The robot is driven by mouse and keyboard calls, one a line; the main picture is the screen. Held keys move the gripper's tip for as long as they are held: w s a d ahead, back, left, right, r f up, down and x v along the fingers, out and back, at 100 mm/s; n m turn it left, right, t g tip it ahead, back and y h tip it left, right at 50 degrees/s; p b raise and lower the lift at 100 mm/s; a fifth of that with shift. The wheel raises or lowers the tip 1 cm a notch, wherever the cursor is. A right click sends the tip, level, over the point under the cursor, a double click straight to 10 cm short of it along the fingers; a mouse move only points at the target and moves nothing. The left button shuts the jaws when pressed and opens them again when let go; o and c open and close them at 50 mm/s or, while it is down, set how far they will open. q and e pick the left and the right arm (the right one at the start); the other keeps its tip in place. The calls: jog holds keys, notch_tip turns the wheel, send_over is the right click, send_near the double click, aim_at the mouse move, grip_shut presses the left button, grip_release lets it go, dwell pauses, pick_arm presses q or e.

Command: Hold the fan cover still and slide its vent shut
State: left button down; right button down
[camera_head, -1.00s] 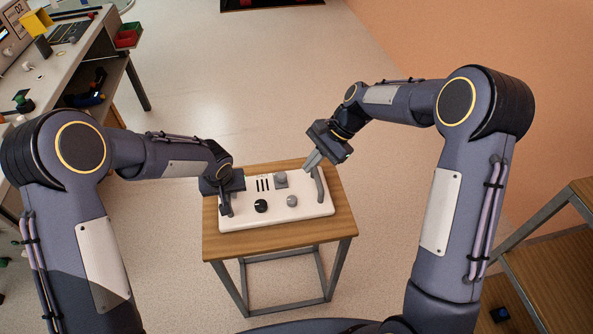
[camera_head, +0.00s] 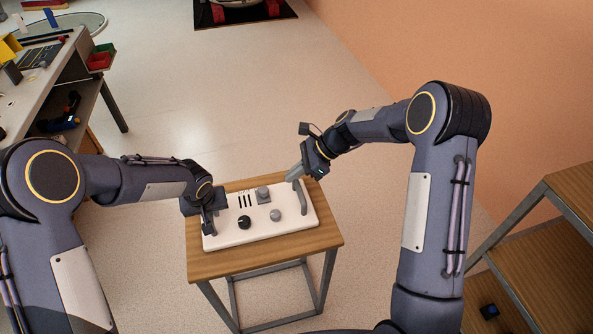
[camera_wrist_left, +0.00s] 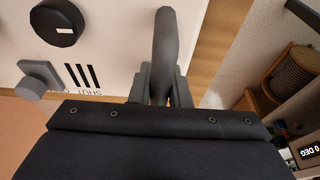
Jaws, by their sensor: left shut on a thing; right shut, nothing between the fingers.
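The fan cover (camera_head: 255,231) is a white panel lying flat on a small wooden table. Dark vent slits (camera_head: 245,201) show on it, with a grey slide tab (camera_head: 263,195) just right of them. The slits and tab also show in the left wrist view (camera_wrist_left: 82,75), beside partly hidden lettering. My left gripper (camera_head: 208,215) is shut on the cover's left grey handle (camera_wrist_left: 167,40). My right gripper (camera_head: 293,174) is shut and empty near the far end of the right handle (camera_head: 303,199); I cannot tell whether it touches.
A black knob (camera_head: 244,223) and a grey knob (camera_head: 275,215) stand up from the cover's near half. The wooden table (camera_head: 265,262) has a narrow bare margin around the cover. A workbench (camera_head: 50,75) stands at the left, and wooden shelves (camera_head: 540,245) at the right.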

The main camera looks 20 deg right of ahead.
aim_at(260, 198)
jog(key=x, duration=0.6)
jog(key=shift+a, duration=0.1)
pick_arm(q)
jog(key=shift+d, duration=0.1)
pick_arm(e)
jog(key=a, duration=0.5)
jog(key=shift+a, duration=0.4)
jog(key=w+v, duration=0.1)
jog(key=v, duration=0.9)
jog(key=shift+s+d, duration=0.25)
jog(key=shift+s, duration=0.2)
pick_arm(q)
jog(key=c, duration=1.3)
grip_release()
pick_arm(e)
jog(key=shift+f, duration=0.1)
